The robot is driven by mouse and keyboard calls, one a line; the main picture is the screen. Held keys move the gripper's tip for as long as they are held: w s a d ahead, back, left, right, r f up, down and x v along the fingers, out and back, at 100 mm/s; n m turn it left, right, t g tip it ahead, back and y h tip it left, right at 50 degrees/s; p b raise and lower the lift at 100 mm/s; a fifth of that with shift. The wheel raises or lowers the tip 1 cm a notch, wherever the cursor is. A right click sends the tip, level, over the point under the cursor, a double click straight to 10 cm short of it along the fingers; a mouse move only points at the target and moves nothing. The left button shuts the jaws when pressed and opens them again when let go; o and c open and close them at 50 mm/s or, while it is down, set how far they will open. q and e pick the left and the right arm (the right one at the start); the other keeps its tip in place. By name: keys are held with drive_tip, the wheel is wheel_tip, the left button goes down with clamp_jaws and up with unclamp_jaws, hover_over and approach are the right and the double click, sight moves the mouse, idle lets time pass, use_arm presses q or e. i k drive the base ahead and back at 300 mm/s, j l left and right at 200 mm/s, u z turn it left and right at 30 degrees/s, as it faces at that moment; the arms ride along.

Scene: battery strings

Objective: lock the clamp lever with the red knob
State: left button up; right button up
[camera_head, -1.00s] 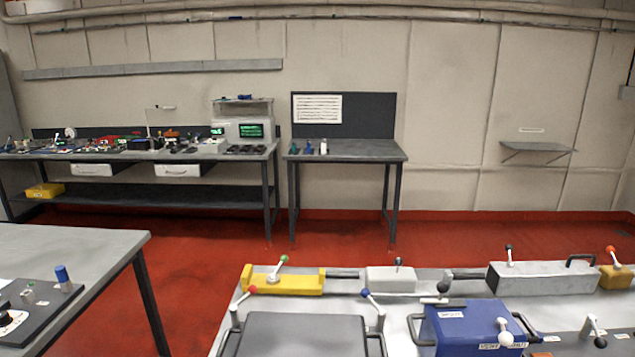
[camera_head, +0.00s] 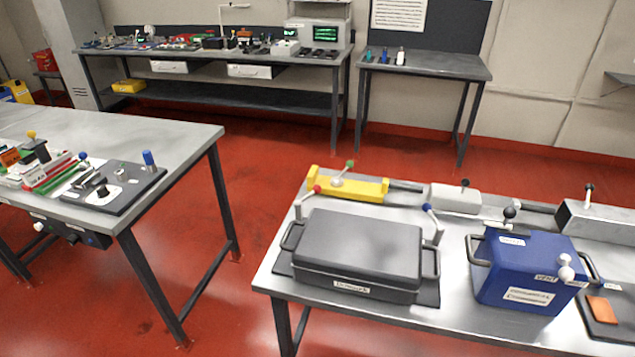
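The clamp lever with the red knob (camera_head: 317,188) stands at the back left corner of a dark grey lidded case (camera_head: 362,247) on the right-hand table. Its light metal arm (camera_head: 303,199) slants up to the right, with the knob at its upper end. A matching lever with a blue knob (camera_head: 427,207) stands at the right side of the case. I cannot tell from here whether the red-knobbed clamp is latched. Neither of my grippers shows in the head view.
The blue box (camera_head: 527,271) stands right of the case. A yellow block with a green-knobbed lever (camera_head: 350,164) lies behind it. Another table (camera_head: 170,140) stands at left, with red floor (camera_head: 248,265) open between. Workbenches line the back wall.

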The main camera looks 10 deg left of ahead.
sight(316, 189)
drive_tip(key=i+j+u, duration=0.15)
drive_tip(key=j, duration=0.3)
drive_tip(key=i+j+u, duration=0.15)
drive_tip(key=i+j, duration=0.15)
drive_tip(key=j, duration=0.15)
drive_tip(key=i+j+u, duration=0.15)
drive_tip(key=j, duration=0.25)
drive_tip(key=i, duration=0.1)
